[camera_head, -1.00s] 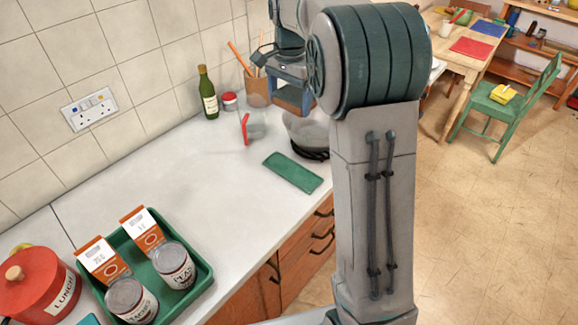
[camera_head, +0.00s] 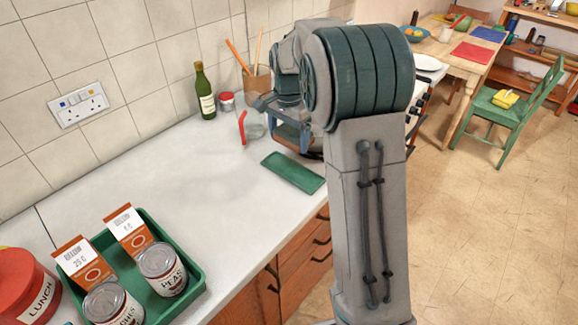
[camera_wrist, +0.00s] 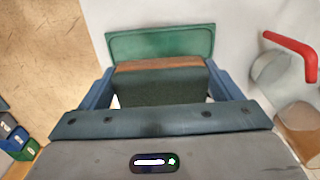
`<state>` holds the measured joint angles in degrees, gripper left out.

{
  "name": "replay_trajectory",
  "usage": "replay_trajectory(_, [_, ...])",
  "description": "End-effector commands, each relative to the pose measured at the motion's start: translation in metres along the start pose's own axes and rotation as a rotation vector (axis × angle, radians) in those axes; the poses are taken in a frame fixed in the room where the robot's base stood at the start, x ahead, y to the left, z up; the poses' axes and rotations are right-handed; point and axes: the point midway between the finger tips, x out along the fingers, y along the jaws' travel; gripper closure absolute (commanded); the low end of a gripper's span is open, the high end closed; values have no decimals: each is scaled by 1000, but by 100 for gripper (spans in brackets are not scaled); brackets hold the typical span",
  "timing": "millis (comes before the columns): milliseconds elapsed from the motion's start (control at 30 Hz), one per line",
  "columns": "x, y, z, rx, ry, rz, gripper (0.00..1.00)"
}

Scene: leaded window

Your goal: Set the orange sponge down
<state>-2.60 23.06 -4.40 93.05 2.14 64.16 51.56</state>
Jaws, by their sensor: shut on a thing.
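My gripper (camera_head: 290,140) is shut on the orange sponge (camera_wrist: 160,66), which also shows in the wrist view between my blue fingers (camera_wrist: 160,82). The sponge has a dark green face and an orange-brown edge. In the body view it is mostly hidden by my gripper. A flat green mat (camera_head: 293,172) lies on the white counter, just in front of my gripper. In the wrist view the mat (camera_wrist: 160,42) appears just beyond the sponge. I cannot tell whether the sponge touches the counter.
A clear jug with a red handle (camera_head: 242,127) stands left of my gripper. Behind are a green bottle (camera_head: 205,92), a red-lidded jar (camera_head: 227,101) and a pot of utensils (camera_head: 258,82). A green tray (camera_head: 190,305) with cans and cartons is at front left. The middle counter is clear.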

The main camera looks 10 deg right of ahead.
Motion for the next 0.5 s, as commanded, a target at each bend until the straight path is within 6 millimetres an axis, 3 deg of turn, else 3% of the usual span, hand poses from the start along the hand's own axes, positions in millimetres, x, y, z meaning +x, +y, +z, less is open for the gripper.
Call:
replay_trajectory(100, [31, 1, 0, 0, -4, 4, 48])
replay_trajectory(200, [49, 1, 0, 0, -2, 2, 48])
replay_trajectory(500, [81, 1, 0, 1, -2, 3, 48])
